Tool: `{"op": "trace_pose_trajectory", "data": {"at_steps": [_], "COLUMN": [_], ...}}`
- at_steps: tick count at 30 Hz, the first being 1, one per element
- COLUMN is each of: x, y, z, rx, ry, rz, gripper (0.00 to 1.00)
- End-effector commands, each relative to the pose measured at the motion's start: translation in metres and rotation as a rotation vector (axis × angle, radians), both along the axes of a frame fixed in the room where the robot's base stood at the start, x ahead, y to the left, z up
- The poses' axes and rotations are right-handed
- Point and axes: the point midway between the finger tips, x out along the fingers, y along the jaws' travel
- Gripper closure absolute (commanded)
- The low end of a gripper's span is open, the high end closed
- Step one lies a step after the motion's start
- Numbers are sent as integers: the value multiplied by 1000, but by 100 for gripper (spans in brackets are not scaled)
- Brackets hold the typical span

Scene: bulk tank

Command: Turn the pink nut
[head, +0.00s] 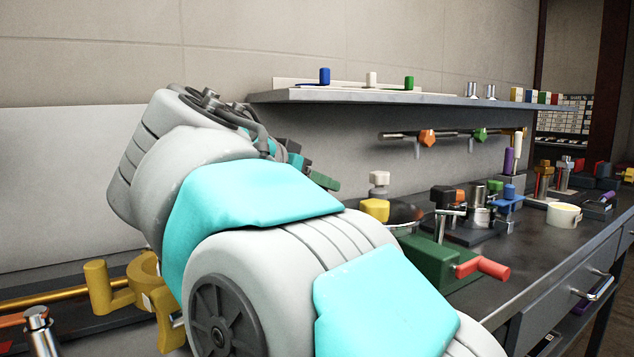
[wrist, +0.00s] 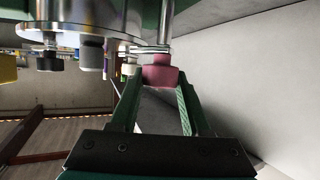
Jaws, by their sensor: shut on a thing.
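The pink nut (wrist: 160,72) is a small dusty-pink block in the wrist view, at the top between the fingertips. It sits beside a shiny round metal body and a short metal fitting. My gripper (wrist: 159,85) has its two green fingers on either side of the nut and is shut on it. In the head view my arm covers the middle of the picture, and the nut does not show there.
A large metal cylinder (wrist: 95,22) is close above my gripper in the wrist view. In the head view, a shelf (head: 430,98) and a crowded workbench (head: 535,240) stand to the right. A red handle (head: 483,268) juts out near the bench's front edge.

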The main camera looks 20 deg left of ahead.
Motion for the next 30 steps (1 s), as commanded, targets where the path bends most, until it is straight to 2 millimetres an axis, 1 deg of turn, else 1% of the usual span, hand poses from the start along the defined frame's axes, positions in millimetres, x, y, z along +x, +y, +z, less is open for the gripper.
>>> {"op": "trace_pose_trajectory", "data": {"at_steps": [14,30], "x": [1,0], "y": [-2,-2], "z": [-3,0], "rx": [2,0], "ry": [-7,-5], "rz": [57,232], "gripper": [100,100]}}
